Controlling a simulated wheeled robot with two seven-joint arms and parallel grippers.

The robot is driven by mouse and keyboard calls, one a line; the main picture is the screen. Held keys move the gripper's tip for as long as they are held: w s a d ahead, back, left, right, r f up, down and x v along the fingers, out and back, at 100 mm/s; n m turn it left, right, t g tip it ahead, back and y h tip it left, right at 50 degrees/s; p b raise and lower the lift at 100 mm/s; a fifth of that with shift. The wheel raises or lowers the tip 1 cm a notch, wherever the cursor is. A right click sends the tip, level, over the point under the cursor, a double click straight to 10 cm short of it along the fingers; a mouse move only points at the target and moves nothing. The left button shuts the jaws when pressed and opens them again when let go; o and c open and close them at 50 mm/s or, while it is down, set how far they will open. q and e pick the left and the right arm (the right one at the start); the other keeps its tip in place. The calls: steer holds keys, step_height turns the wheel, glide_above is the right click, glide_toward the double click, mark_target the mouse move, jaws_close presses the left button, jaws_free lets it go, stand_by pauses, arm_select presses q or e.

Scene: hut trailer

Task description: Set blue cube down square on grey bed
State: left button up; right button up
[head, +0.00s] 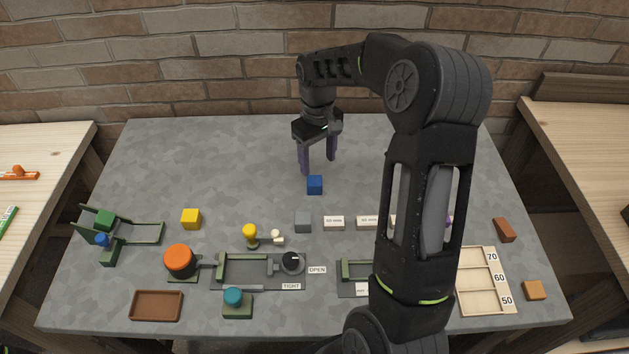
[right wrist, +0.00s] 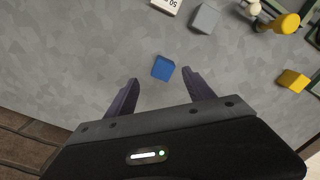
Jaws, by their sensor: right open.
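The blue cube (head: 314,185) sits on the grey mottled tabletop (head: 240,160), near its middle. My right gripper (head: 318,168) is open, with its two dark fingers pointing down just behind the cube. In the right wrist view, the blue cube (right wrist: 163,68) shows just beyond and between the open fingertips (right wrist: 160,78), with gaps on both sides. Nothing is held. Two dark grey fixture plates lie at the front: the left plate (head: 240,284) carries green jaws, and the right plate (head: 348,289) is partly hidden by my right arm. I cannot tell which surface is the grey bed.
A grey cube (head: 303,221), white labelled blocks (head: 334,223) and a yellow cube (head: 191,219) stand in front. An orange knob (head: 179,261), brown tray (head: 157,305) and numbered wooden tray (head: 483,281) lie nearer the front. The back left tabletop is clear; a brick wall stands behind.

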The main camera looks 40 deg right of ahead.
mark_target(317, 180)
steer(key=n, duration=0.2)
steer(key=f+n, duration=0.1)
steer(key=n, duration=0.2)
steer(key=shift+d+n, duration=0.1)
steer(key=shift+n, duration=0.2)
steer(key=n, duration=0.5)
steer(key=shift+w, duration=0.2)
steer(key=shift+f, duration=1.3)
steer(key=shift+f+p, duration=0.5)
steer(key=shift+p, duration=0.05)
step_height(317, 180, down, 4)
steer(key=shift+f+p, duration=0.1)
steer(key=shift+p, duration=0.45)
